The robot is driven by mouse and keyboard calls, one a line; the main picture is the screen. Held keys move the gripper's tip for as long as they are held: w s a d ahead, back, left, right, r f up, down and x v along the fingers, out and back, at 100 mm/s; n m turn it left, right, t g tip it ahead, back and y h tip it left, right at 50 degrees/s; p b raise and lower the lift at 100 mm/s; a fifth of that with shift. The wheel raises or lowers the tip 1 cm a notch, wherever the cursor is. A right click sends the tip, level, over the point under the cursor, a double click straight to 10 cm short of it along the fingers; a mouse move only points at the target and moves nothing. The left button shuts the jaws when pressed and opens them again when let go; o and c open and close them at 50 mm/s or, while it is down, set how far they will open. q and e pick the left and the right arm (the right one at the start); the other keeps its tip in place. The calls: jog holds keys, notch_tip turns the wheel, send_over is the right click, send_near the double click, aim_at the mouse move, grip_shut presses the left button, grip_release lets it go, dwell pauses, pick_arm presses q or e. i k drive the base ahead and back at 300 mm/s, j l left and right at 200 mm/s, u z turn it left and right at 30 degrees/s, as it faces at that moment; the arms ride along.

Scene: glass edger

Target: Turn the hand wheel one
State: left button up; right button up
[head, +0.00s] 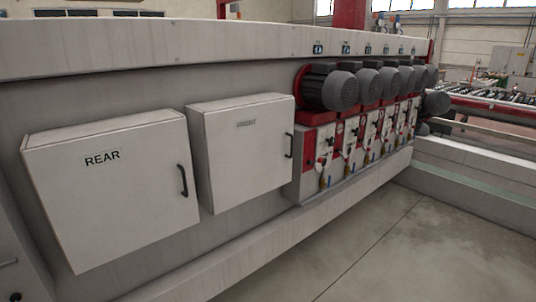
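No hand wheel can be made out for certain in the head view. A row of red and white spindle units (318,150) with small dials and valves sits on the machine's side, right of centre. The parts there are too small to tell whether one is a hand wheel. Dark grey motors (340,91) stand above these units. Neither of my grippers is in view.
Two white cabinets with dark handles, one marked REAR (112,190) and a second one (242,150), hang on the long grey machine. Open concrete floor (400,255) lies in front. A roller conveyor (490,106) and a low grey barrier (470,170) stand at the right.

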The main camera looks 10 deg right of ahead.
aim_at(331, 142)
jog(key=i+l+z, duration=0.25)
jog(key=z, duration=0.2)
jog(key=i+l+z, duration=0.3)
jog(key=z, duration=0.2)
jog(key=i+l+z, duration=0.15)
jog(key=i+z, duration=0.3)
jog(key=i+l+u, duration=0.15)
jog(key=i, duration=0.35)
jog(key=i+l+u, duration=0.15)
jog(key=i, duration=0.35)
